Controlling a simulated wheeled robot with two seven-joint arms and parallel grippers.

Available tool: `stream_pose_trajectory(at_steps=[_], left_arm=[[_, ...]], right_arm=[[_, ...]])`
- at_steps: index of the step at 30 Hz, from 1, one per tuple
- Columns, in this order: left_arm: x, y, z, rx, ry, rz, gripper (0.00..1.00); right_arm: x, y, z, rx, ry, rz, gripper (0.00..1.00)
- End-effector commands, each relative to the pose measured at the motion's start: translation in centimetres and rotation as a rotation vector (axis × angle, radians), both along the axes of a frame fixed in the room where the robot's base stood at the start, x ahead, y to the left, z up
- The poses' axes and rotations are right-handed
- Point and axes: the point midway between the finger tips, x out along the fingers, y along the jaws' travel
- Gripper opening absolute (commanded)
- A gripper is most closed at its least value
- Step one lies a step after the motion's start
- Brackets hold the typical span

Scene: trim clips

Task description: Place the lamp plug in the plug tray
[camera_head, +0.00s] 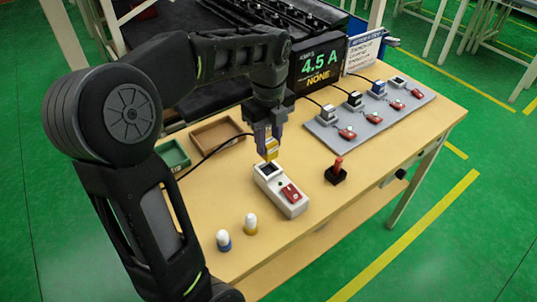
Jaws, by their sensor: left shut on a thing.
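My left gripper (270,147) is shut on a small yellow plug (271,153), which I take to be the lamp plug. It holds the plug at the back end of a white switched socket (291,209) with a red rocker. Whether the plug touches the socket, I cannot tell. A black cable (212,153) runs from the plug leftward to behind my arm. A brown tray (196,145) and a smaller green tray (181,165) lie to the left; I cannot tell which is the plug tray. Both look empty where visible. My right gripper is out of view.
A grey strip (385,121) at the back right carries several sockets, with plugs in some, and red switches. A display reading 4.5 A (318,65) stands behind. A red-handled black switch (336,172) is right of the socket. Two bulb-shaped pieces (223,240) (251,223) stand in front.

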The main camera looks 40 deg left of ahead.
Motion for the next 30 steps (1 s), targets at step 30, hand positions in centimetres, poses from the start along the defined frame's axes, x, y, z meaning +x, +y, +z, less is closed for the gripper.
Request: stream_pose_trajectory(at_steps=[30], left_arm=[[0.1,-0.1,3.8,0.0,0.001,0.01,0.0]], right_arm=[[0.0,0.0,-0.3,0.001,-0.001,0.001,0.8]])
